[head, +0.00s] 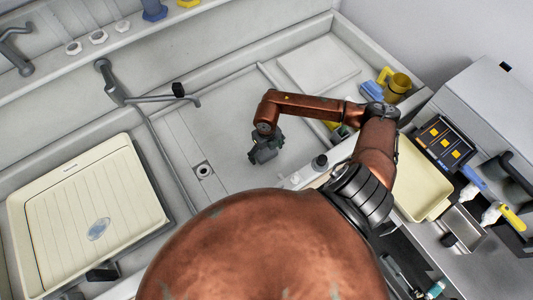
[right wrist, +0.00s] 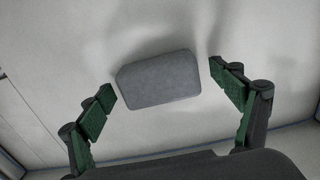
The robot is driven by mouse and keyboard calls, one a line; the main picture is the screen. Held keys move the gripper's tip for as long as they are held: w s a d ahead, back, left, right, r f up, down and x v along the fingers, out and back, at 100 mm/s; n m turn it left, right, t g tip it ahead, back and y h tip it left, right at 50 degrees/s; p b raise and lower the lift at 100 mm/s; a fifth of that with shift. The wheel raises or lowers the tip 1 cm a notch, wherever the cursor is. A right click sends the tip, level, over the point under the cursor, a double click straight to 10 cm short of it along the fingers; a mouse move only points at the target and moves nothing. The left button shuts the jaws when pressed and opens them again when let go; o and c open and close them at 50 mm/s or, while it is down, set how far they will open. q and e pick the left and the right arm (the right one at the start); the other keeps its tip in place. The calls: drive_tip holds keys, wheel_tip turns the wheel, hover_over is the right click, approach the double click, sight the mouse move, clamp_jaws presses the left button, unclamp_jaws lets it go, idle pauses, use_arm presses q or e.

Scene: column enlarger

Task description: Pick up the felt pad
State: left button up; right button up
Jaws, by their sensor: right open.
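The felt pad (right wrist: 158,77) is a grey, rounded rectangular block in the right wrist view. It lies flat on a pale surface, between and slightly beyond my open fingertips. My right gripper (right wrist: 165,88) is open, with a green-padded finger on each side of the pad and a gap to each. In the head view my right gripper (head: 264,150) points down over the pale basin floor, and the pad is hidden beneath it. My left gripper is not in view.
A cream ribbed tray (head: 70,215) lies at the left, and a faucet (head: 150,98) reaches over the basin. A drain (head: 203,170) is left of my gripper. A yellow mug (head: 397,87) and cream tray (head: 420,180) stand at the right. The basin floor around the gripper is mostly clear.

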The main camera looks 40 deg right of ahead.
sight(266, 152)
drive_tip(key=c, duration=1.1)
drive_tip(key=shift+o, duration=0.2)
drive_tip(key=shift+r, duration=0.1)
drive_tip(key=shift+r, duration=0.5)
wheel_tip(266, 152, up, 2)
drive_tip(key=shift+a+r, duration=0.15)
drive_tip(key=shift+r, duration=0.1)
drive_tip(key=s+a+r, duration=0.9)
drive_tip(key=a, duration=0.1)
drive_tip(key=shift+a+r+b, duration=0.15)
drive_tip(key=shift+a+b, duration=0.15)
drive_tip(key=shift+b, duration=0.05)
